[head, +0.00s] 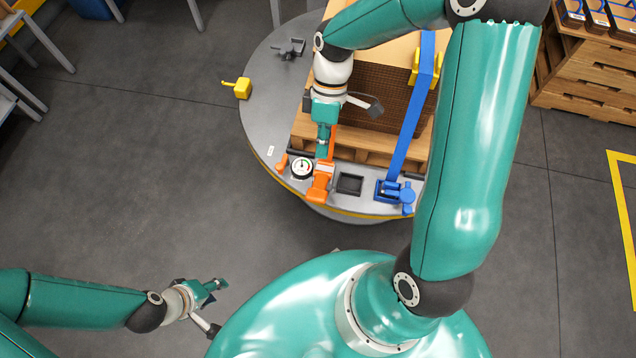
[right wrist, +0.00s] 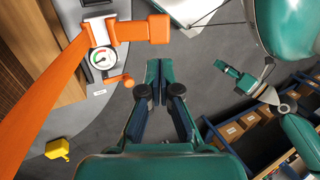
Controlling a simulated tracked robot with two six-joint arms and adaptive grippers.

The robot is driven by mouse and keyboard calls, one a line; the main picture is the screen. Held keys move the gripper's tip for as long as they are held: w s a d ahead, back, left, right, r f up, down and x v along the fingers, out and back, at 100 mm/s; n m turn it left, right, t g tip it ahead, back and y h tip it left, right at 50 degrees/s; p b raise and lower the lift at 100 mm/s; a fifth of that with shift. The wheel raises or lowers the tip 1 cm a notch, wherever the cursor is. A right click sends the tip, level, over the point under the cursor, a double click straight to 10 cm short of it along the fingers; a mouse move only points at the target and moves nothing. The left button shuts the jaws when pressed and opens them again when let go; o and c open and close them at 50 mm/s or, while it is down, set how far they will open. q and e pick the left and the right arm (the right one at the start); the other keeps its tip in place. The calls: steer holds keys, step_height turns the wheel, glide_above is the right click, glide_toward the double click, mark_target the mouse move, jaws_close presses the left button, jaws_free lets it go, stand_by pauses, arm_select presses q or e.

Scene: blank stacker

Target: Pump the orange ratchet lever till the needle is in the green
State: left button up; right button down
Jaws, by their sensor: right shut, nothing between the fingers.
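The orange ratchet (head: 320,182) sits at the near edge of the round grey platform, at the foot of the orange strap. Its lever with a broad orange end (right wrist: 158,28) shows at the top of the right wrist view. The white gauge (head: 302,168) is just left of the ratchet; it also shows in the right wrist view (right wrist: 103,58). Its dial has coloured arcs, but the needle is too small to read. My right gripper (right wrist: 158,66) is shut and empty, apart from the lever in that view. My left gripper (head: 216,288) hangs low, away from the platform.
A blue strap and blue ratchet (head: 395,190) stand to the right, past a dark square recess (head: 349,184). A strapped brown load sits on a wooden pallet (head: 375,150). A yellow piece (head: 242,88) is at the platform's left edge.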

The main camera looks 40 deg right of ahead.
mark_target(316, 194)
arm_select(q)
step_height(316, 194, down, 2)
steer(key=shift+f+b, duration=0.1)
steer(key=shift+b, duration=0.8)
arm_select(e)
steer(key=x, duration=1.1)
steer(key=shift+f, duration=0.15)
steer(key=shift+a, duration=0.1)
